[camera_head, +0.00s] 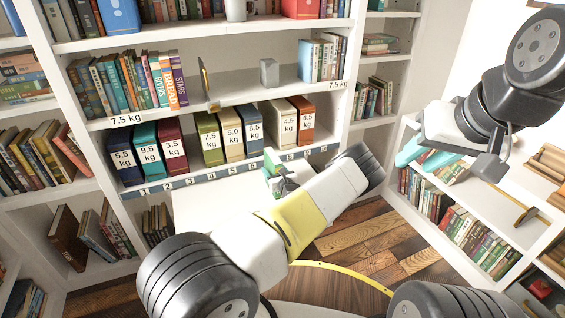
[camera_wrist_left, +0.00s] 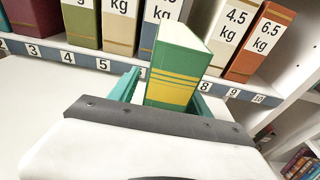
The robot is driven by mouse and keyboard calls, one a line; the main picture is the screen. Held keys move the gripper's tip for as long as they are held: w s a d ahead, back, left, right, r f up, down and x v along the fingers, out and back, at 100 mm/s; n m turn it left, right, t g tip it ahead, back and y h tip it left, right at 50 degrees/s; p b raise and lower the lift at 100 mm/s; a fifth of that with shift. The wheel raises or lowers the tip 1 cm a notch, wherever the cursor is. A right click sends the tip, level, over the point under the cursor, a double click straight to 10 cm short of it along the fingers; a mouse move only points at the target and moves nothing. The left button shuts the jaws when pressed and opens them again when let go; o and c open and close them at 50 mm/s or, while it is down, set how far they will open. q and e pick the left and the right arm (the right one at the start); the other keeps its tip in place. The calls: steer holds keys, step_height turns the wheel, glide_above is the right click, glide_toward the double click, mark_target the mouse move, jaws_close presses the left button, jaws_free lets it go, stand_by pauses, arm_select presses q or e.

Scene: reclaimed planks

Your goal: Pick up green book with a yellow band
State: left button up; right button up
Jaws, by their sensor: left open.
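The green book with a yellow band (camera_wrist_left: 180,65) stands a little tilted in the left wrist view, in front of the numbered shelf edge. In the head view only a small part of the green book (camera_head: 271,160) shows, partly hidden by my left arm. My left gripper (camera_wrist_left: 163,97) is open, with one teal finger on each side of the book's lower part. It also shows in the head view (camera_head: 281,180). I cannot tell whether the fingers touch the book. My right gripper (camera_head: 430,160) is apart at the right, empty, with its teal fingers spread.
Weight-labelled books, such as the 4.5 kg book (camera_head: 281,122) and 8.5 kg book (camera_head: 251,128), stand behind the green book above the numbered shelf edge (camera_head: 220,171). A white surface (camera_wrist_left: 45,95) lies below. A low bookshelf (camera_head: 480,205) stands at the right.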

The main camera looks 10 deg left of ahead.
mark_target(273, 157)
arm_select(q)
jaws_close()
steer(key=shift+r, duration=0.15)
steer(key=r, duration=0.6)
steer(key=s+r, duration=0.1)
steer(key=r, duration=0.3)
steer(key=shift+s+d+r, duration=0.1)
steer(key=shift+d, duration=0.05)
steer(key=s+d+r, duration=0.2)
steer(key=s, duration=0.4)
steer(key=s+d+r, duration=0.2)
steer(key=s+r, duration=0.1)
steer(key=s, duration=0.4)
steer(key=s+d+r+m+t+h, duration=0.1)
steer(key=s+d+r, duration=0.1)
steer(key=s, duration=0.4)
steer(key=shift+s+d+r, duration=0.25)
steer(key=shift+s+d, duration=0.05)
steer(key=shift+s, duration=0.05)
